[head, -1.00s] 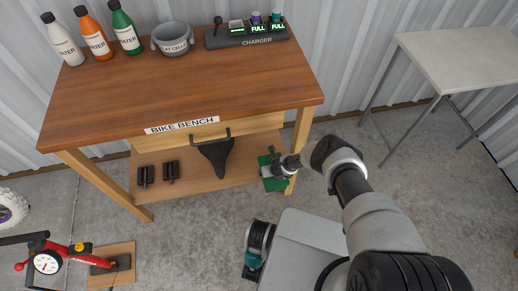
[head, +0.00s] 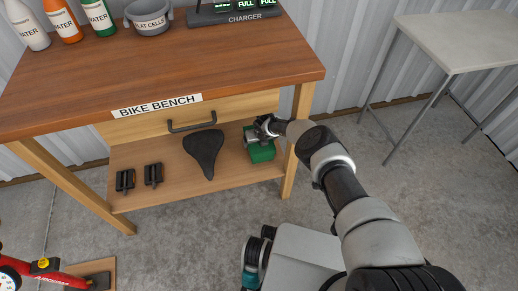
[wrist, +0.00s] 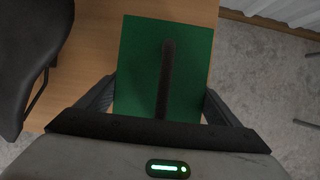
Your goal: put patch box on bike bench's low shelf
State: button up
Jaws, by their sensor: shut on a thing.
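The green patch box (head: 262,152) is at the right end of the bike bench's low shelf (head: 232,176), beside the right front leg. My gripper (head: 256,136) is shut on the patch box from above and behind it in the head view. In the wrist view the green box (wrist: 138,60), with a dark strip along its top, sits between the two fingers (wrist: 160,98). The wooden shelf shows below it. I cannot tell whether the box's underside touches the shelf.
A black bike saddle (head: 204,150) lies left of the box, and two black pedals (head: 153,174) lie farther left. The bench top (head: 170,60) and drawer handle (head: 192,122) overhang the shelf. A grey table (head: 470,40) stands at the right.

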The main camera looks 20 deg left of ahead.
jog(key=shift+f+b, duration=0.4)
jog(key=shift+f, duration=0.8)
jog(key=shift+f, duration=0.15)
jog(key=o, duration=0.9)
